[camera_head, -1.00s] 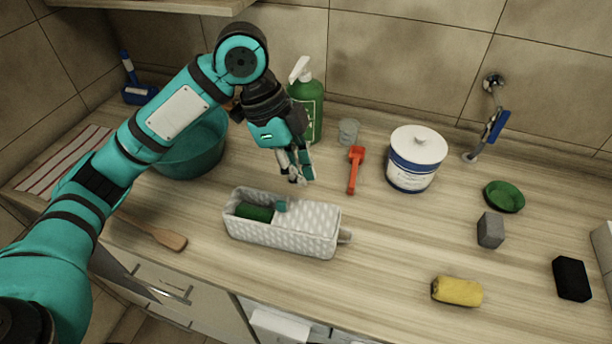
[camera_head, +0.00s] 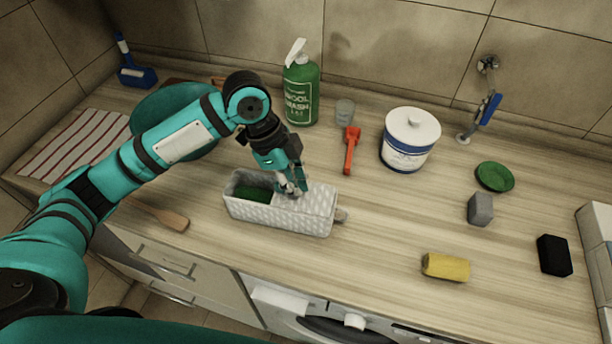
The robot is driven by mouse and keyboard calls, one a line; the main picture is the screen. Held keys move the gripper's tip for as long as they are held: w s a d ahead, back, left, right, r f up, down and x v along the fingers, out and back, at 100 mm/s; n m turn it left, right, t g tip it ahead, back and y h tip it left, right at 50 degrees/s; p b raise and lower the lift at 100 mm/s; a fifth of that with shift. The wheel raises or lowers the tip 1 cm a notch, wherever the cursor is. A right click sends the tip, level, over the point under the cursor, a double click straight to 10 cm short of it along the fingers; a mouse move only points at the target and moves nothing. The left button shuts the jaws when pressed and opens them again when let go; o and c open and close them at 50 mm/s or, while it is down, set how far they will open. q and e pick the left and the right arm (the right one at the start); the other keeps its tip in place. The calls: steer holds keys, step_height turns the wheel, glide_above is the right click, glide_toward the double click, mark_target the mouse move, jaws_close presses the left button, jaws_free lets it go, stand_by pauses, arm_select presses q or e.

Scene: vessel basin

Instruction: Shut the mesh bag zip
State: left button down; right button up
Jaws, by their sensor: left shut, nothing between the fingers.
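The mesh bag (camera_head: 315,208) is a long pale grey, patterned box-shaped pouch on the wooden counter, with a small tab at its right end. Its left part is open and shows something dark green (camera_head: 252,194) inside; the right part of its top is covered. My left gripper (camera_head: 293,191) is shut and empty, its fingertips down at the bag's top near the edge between the open and covered parts. The teal zip slider is hidden behind the fingers, and I cannot tell whether they touch it. My right gripper is out of view.
A teal basin (camera_head: 172,112) stands behind my left arm. A green soap bottle (camera_head: 301,95), a glass (camera_head: 344,112), an orange-red tool (camera_head: 351,150) and a white-blue tub (camera_head: 408,140) stand or lie behind the bag. A yellow sponge (camera_head: 445,267) lies to the right front. A wooden spatula (camera_head: 168,217) lies left.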

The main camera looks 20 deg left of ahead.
arm_select(q)
steer(key=shift+a, duration=0.25)
steer(key=shift+d, duration=0.1)
steer(key=a+p, duration=0.2)
steer(key=a, duration=0.4)
steer(key=a+p, duration=0.1)
steer(key=a, duration=0.4)
steer(key=shift+s+a+p, duration=0.2)
steer(key=shift+a+p, duration=0.15)
steer(key=shift+p, duration=0.05)
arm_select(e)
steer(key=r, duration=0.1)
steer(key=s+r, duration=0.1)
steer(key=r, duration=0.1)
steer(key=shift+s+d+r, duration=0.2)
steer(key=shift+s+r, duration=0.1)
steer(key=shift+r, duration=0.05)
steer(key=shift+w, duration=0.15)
arm_select(q)
steer(key=v, duration=1.2)
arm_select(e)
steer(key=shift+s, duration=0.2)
